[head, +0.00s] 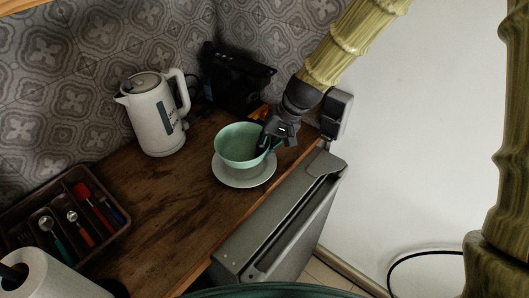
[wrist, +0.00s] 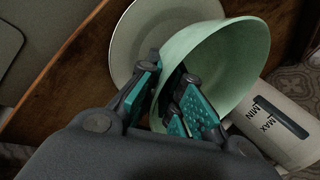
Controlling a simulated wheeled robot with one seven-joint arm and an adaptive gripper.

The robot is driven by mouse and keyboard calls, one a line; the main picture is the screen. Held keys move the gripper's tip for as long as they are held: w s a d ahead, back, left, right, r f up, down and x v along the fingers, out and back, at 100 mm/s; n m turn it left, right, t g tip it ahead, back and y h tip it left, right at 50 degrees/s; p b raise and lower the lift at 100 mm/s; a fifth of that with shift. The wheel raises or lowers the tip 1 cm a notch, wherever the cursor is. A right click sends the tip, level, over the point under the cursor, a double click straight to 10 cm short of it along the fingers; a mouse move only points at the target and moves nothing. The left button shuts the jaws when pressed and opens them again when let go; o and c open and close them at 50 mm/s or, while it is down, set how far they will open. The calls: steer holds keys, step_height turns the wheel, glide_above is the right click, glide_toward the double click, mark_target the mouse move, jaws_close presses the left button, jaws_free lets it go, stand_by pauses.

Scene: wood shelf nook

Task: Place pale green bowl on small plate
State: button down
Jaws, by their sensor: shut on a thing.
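The pale green bowl (head: 238,146) is upright over the small plate (head: 244,179), a pale round plate on the wooden counter. The plate's near rim shows below the bowl in the head view. In the wrist view the bowl (wrist: 226,66) covers part of the plate (wrist: 131,40). I cannot tell whether the bowl's base touches the plate. My gripper (head: 268,142) is at the bowl's right side, shut on its rim. In the wrist view the teal finger pads of my gripper (wrist: 168,97) are on either side of the bowl wall.
A white kettle (head: 154,112) stands left of the bowl, by the tiled wall. A black appliance (head: 236,79) is behind. A cutlery tray (head: 66,217) and a paper roll (head: 42,277) are at the left. The counter's edge runs close to the plate's right, above a grey cabinet (head: 285,222).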

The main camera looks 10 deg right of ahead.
steer(key=shift+f+p, duration=0.45)
steer(key=shift+f, duration=1.05)
steer(key=c, duration=1.6)
jaws_free()
steer(key=shift+r, duration=0.15)
steer(key=b+v, duration=0.1)
steer(key=v, duration=1)
steer(key=shift+d+r+b, duration=0.25)
steer(key=shift+r+b, duration=0.1)
steer(key=shift+s, duration=0.1)
